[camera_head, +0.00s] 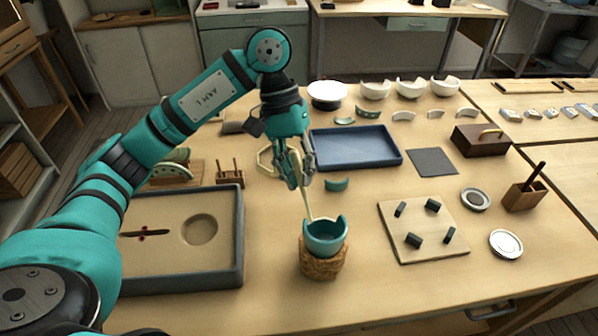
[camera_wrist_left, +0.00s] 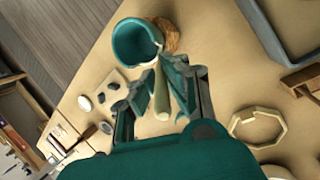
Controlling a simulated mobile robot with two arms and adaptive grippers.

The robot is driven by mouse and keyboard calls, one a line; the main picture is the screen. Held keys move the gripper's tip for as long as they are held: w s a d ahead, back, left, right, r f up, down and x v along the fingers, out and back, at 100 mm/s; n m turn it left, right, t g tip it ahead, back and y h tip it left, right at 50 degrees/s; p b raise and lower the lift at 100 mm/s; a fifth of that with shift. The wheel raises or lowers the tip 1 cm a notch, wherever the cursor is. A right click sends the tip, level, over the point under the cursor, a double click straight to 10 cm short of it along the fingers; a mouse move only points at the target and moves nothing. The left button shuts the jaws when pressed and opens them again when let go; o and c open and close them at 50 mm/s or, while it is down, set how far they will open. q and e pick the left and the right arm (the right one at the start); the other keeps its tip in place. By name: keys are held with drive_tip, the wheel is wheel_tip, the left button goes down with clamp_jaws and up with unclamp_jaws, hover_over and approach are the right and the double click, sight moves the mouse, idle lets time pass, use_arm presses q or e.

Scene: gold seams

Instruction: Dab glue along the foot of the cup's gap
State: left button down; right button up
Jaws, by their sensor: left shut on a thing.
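The teal cup (camera_head: 325,240) stands upright on a cork ring (camera_head: 322,265) near the table's front. Its rim has a gap on the far side; it also shows in the wrist view (camera_wrist_left: 128,50). My left gripper (camera_head: 298,180) is above and behind the cup, shut on a slim pale applicator stick (camera_head: 304,198). The stick points down, its lower end at the cup's gap; whether it touches cannot be told. In the wrist view the stick (camera_wrist_left: 161,95) runs between the fingers (camera_wrist_left: 155,98) toward the cup. A teal shard (camera_head: 336,185) lies behind the cup. My right gripper is not visible.
A sand tray (camera_head: 236,245) is left of the cup, a blue tray (camera_head: 355,160) behind. A board with dark blocks (camera_head: 422,245) lies right, with round lids (camera_head: 506,243) beyond. White bowls (camera_head: 327,95) stand at the back. Table between cup and board is clear.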

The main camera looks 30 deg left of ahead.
use_arm(q)
drive_tip(key=shift+r, duration=0.1)
drive_tip(key=shift+r+p, duration=1.85)
drive_tip(key=shift+r, duration=2.15)
drive_tip(key=shift+f, duration=0.1)
